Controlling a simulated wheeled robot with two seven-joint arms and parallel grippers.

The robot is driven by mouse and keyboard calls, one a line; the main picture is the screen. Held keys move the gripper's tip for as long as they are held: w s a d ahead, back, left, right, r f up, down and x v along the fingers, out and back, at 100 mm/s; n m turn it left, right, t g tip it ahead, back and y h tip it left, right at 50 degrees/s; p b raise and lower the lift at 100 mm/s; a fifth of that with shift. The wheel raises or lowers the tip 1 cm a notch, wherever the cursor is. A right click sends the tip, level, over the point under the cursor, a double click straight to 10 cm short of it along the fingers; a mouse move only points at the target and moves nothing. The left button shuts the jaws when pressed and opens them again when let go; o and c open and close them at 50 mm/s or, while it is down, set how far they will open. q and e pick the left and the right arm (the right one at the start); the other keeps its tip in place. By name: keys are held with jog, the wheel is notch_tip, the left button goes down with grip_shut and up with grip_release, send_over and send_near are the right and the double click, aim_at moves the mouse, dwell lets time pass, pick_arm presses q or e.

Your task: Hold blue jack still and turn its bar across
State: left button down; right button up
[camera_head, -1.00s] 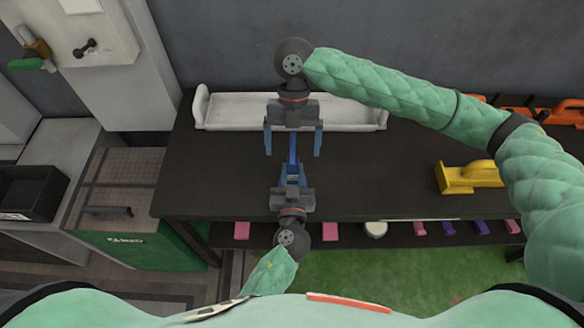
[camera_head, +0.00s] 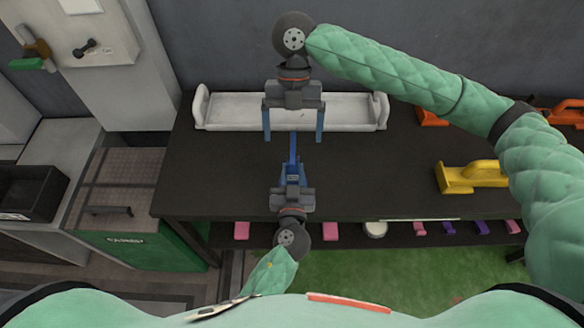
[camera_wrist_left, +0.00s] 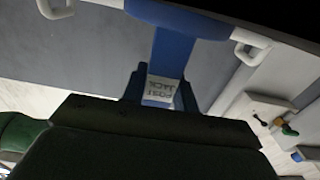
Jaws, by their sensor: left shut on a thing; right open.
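The blue jack (camera_head: 292,153) shows in the head view as a narrow blue shape over the dark table. My left gripper (camera_head: 292,180) is shut on its near end. In the left wrist view the jack's post (camera_wrist_left: 172,58) carries a white label reading "POST JACK". A blue bar (camera_wrist_left: 178,17) crosses the top of the post there, partly cut off by the picture edge. My right gripper (camera_head: 293,138) is open and empty beyond the jack's far end, its two blue fingers apart. The jack's lower part is hidden by my left gripper.
A long white tray (camera_head: 225,112) lies at the back of the dark table (camera_head: 385,165), behind my right gripper. A yellow tool-like block (camera_head: 470,178) and orange ones (camera_head: 567,113) stand at the right. Small pink and purple pieces sit on a lower shelf. The table is clear either side of the jack.

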pick_arm(q)
jog(key=c, duration=1)
grip_release()
